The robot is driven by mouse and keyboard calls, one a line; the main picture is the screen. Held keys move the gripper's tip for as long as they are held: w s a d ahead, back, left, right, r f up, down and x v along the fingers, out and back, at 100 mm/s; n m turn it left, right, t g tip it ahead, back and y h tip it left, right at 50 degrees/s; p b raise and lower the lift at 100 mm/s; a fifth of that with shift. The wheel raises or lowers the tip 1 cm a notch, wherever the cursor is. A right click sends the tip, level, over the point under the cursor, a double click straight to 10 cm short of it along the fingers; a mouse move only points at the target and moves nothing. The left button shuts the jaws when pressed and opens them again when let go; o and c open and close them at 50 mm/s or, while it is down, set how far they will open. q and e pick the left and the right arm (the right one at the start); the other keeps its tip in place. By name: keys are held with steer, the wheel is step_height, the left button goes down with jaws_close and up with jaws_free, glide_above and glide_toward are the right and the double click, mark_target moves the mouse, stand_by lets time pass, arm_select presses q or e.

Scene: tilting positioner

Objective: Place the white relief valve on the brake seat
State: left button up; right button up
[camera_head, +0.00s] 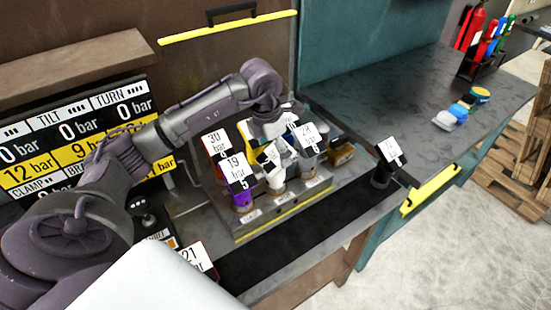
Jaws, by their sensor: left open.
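The white relief valve (276,180) stands at the middle position of the valve block (262,226), with a small tag on it. A purple valve (242,198) tagged 19 bar is to its left, and a grey valve (307,163) tagged 28 bar is to its right. My left gripper (276,146) points down from above, close over the white valve. It is open, its fingers partly hidden among the tags; I cannot tell whether it touches the valve. The seat labels on the block's front are too small to read surely, so I cannot identify the brake seat. My right gripper is out of view.
A red valve (210,167) tagged 30 bar and a brass-coloured fitting (341,154) crowd the back. A black tagged valve (383,176) stands apart on the right. A pressure board (70,150) is at left. The grey bench (390,95) has free room.

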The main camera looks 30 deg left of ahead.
arm_select(q)
step_height(320, 180, up, 9)
steer(key=s+b, duration=0.1)
steer(key=shift+a+f+b, duration=0.15)
steer(key=shift+a+b, duration=0.1)
steer(key=shift+b, duration=0.05)
steer(key=shift+s, duration=0.1)
